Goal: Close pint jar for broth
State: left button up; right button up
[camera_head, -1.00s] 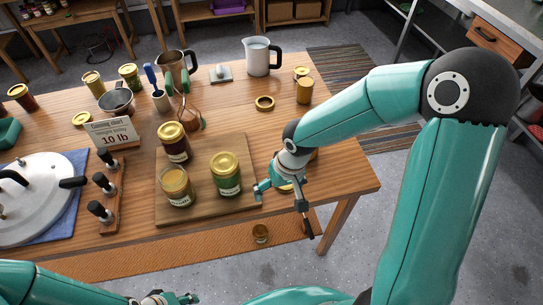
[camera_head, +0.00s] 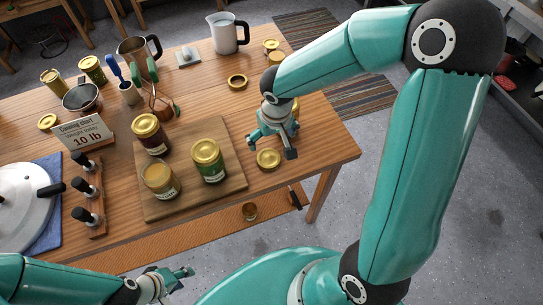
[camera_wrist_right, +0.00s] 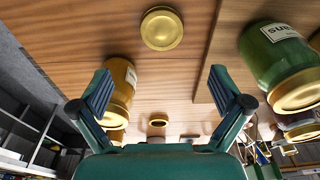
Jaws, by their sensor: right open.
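The broth jar (camera_head: 160,184), with tan contents and a pale label, stands upright at the front left of the wooden board (camera_head: 190,205). Its top looks uncovered, without the bright gold disc of its neighbours. A loose gold lid (camera_head: 268,159) lies flat on the table right of the board. It also shows at the top of the right wrist view (camera_wrist_right: 162,28). My right gripper (camera_head: 272,148) is open and empty, low over the table just behind the lid. My left gripper (camera_head: 183,276) is in front of the table, away from the jars; its jaw opening is unclear.
A green jar (camera_head: 209,164) and a dark red jar (camera_head: 150,135), both gold-lidded, share the board. A gold ring (camera_head: 237,82) and a white pitcher (camera_head: 223,35) stand behind. A lidded amber jar (camera_wrist_right: 121,85) is near my right gripper's left finger in the wrist view.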

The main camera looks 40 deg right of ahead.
send_over(269, 159)
jog(key=f, duration=0.6)
jog(key=shift+s+f, duration=0.1)
jog(key=shift+s, duration=0.2)
notch_tip(269, 159, down, 4)
jog(key=shift+w, duration=0.1)
jog(key=shift+w+f+b, duration=0.15)
jog(key=shift+f+b, duration=0.15)
jog(key=shift+f, duration=0.3)
jog(key=c, duration=0.8)
